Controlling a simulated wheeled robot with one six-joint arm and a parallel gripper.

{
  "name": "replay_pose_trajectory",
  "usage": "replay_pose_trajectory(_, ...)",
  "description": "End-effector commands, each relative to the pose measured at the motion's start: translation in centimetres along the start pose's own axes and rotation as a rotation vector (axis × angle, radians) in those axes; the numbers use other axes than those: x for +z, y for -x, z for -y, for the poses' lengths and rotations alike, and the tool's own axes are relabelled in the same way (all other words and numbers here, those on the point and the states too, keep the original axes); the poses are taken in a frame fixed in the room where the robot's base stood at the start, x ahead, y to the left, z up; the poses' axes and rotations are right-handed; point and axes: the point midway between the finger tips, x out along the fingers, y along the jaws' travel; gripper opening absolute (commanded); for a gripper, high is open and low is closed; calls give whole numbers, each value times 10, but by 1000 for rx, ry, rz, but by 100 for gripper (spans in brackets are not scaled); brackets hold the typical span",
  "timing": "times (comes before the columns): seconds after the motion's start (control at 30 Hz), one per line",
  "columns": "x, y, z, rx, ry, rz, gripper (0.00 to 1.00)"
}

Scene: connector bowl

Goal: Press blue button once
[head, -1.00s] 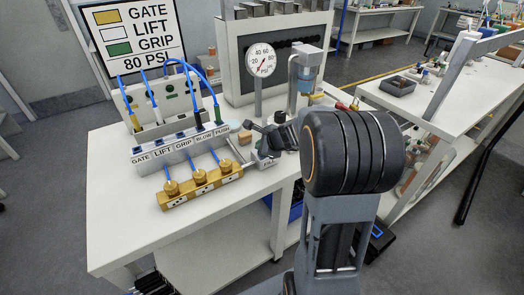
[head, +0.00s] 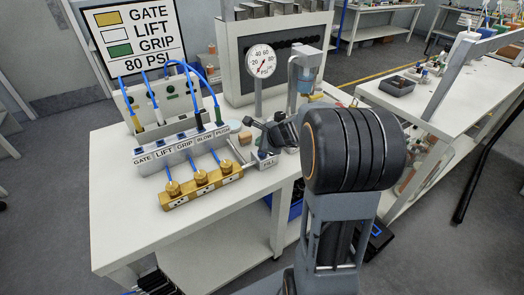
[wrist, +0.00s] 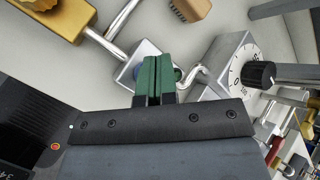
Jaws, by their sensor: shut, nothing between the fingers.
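My gripper (wrist: 158,78) is shut and empty, its two green fingertips pressed together in the wrist view. In the head view my gripper is a dark shape (head: 272,136) low over the bench, above the small block labelled FILL (head: 267,162). In the wrist view the fingertips are in front of a small silver block (wrist: 127,74). A bit of a round blue button (wrist: 138,72) shows at the left edge of the fingertips; the rest is hidden behind them. I cannot tell whether the fingertips touch it.
A dial with a black knob (wrist: 258,75) and a bent metal pipe are close to the right of the fingertips. A brass manifold (head: 201,188), a labelled valve row (head: 180,152) and a pressure gauge (head: 262,60) stand on the bench. The bench's front left is clear.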

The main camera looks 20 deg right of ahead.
Motion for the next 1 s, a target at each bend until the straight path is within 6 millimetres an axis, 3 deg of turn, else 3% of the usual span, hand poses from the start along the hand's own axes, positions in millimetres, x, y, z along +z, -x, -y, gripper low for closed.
replay_pose_trajectory(0.57, 25, 34, 25, 0, 1, 0, 0)
replay_pose_trajectory(1.0, 25, 34, 25, 0, 0, 0, 0)
